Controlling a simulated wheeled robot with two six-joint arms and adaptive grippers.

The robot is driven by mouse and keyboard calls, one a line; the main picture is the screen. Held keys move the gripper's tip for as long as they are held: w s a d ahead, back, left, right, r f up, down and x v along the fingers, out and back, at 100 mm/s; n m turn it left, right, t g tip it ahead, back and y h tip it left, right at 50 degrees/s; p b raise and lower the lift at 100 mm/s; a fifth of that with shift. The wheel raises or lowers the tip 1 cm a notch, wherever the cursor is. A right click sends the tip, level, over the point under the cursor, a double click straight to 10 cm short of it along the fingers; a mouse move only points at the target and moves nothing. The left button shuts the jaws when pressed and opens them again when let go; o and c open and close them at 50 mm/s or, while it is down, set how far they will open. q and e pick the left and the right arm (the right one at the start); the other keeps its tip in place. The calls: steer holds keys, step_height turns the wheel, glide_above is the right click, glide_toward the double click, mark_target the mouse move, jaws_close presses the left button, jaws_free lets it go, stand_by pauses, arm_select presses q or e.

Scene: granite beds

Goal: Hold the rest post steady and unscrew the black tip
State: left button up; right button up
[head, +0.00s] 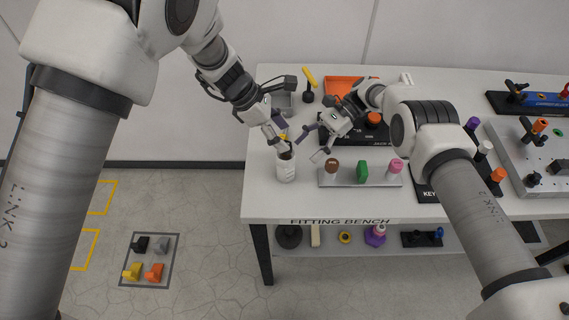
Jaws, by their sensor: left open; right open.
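My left gripper (276,128) is open above the bench's left end, just behind a white cylindrical container (286,170). A dark piece (284,148) shows at the container's top; I cannot tell whether it is the post's black tip. A small purple piece (279,120) and a yellow bit (283,136) show close to the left fingers; I cannot tell what they belong to. My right gripper (312,143) is open, its fingers pointing left towards the container, apart from it. I cannot clearly identify the rest post, which may be hidden by the grippers.
The fitting bench (262,200) carries a rack (345,181) with brown, green and pink-topped pieces right of the container. A yellow-handled tool (309,77) and an orange tray (340,86) stand behind. Posts and fixtures crowd the right side. The bench's front left corner is clear.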

mark_target(289, 166)
arm_select(q)
steer(key=shift+a, duration=0.1)
arm_select(e)
steer(key=x, duration=0.7)
steer(key=shift+a, duration=0.2)
steer(key=c, duration=1.1)
steer(key=shift+f, duration=0.1)
arm_select(q)
steer(key=shift+f, duration=0.1)
arm_select(e)
steer(key=shift+s+f, duration=0.1)
steer(key=o, duration=0.7)
steer(key=c, duration=0.7)
